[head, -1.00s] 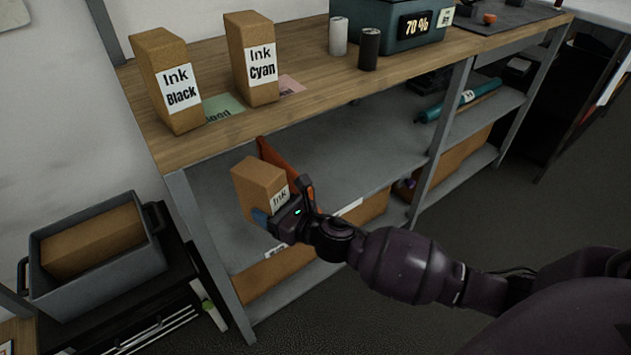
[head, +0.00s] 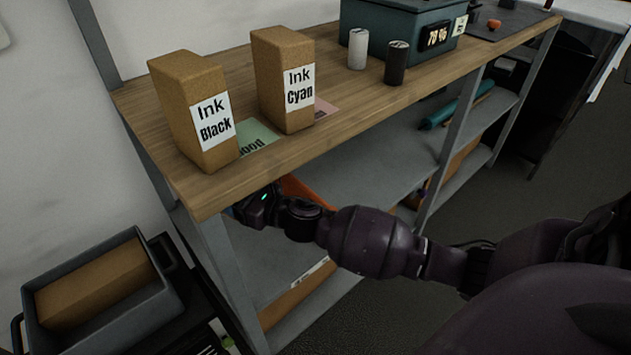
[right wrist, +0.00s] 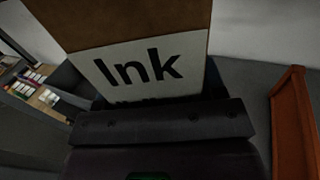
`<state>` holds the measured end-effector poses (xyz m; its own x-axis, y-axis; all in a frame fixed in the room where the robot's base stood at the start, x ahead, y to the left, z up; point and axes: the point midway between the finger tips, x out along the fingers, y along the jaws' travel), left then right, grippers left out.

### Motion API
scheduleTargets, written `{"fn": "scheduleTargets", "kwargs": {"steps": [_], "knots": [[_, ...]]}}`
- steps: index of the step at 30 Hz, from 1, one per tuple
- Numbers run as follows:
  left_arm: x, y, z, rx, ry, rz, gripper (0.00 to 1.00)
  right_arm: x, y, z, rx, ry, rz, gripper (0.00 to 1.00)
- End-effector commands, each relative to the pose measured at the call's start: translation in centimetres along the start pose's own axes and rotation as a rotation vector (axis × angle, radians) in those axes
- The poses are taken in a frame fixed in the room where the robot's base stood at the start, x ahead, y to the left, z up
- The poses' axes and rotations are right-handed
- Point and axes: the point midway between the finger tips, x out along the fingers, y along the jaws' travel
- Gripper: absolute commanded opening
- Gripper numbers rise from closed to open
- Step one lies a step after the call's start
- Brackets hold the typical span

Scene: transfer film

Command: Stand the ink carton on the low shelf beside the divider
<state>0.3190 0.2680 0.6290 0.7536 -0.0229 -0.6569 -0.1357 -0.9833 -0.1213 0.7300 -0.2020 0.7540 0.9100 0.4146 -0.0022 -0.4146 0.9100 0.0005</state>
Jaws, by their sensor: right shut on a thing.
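The ink carton (right wrist: 120,20) is brown with a white "Ink" label and fills the top middle of the right wrist view. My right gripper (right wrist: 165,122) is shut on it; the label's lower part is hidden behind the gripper. In the head view my right gripper (head: 245,207) reaches under the tabletop, which hides the carton. The orange divider (right wrist: 294,125) stands to the right of the carton in the wrist view, apart from it; part of it shows in the head view (head: 298,187). I cannot tell whether the carton touches the low shelf (head: 345,180). My left gripper is not in view.
Cartons marked Ink Black (head: 190,110) and Ink Cyan (head: 283,80) stand on the wooden top (head: 150,125). The top's front edge is just above my right gripper. A grey post (head: 225,275) stands below its corner. A grey bin (head: 75,322) is at lower left.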

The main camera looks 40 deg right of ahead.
Motion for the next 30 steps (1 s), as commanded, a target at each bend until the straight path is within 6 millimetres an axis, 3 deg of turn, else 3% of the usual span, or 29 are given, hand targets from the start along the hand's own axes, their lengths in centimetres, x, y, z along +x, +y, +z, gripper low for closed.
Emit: {"fn": "scheduleTargets", "kwargs": {"steps": [7, 10, 30], "knots": [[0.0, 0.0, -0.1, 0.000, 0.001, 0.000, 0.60, 0.0, 0.0, 0.2, -0.001, -0.004, 0.000, 0.19], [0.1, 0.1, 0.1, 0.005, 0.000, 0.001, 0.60, 0.0, 0.0, -0.6, 0.002, -0.001, 0.001, 0.19], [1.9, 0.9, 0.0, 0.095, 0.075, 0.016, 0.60, -0.1, 0.1, -14.0, 0.007, 0.007, 0.000, 0.19]]}}
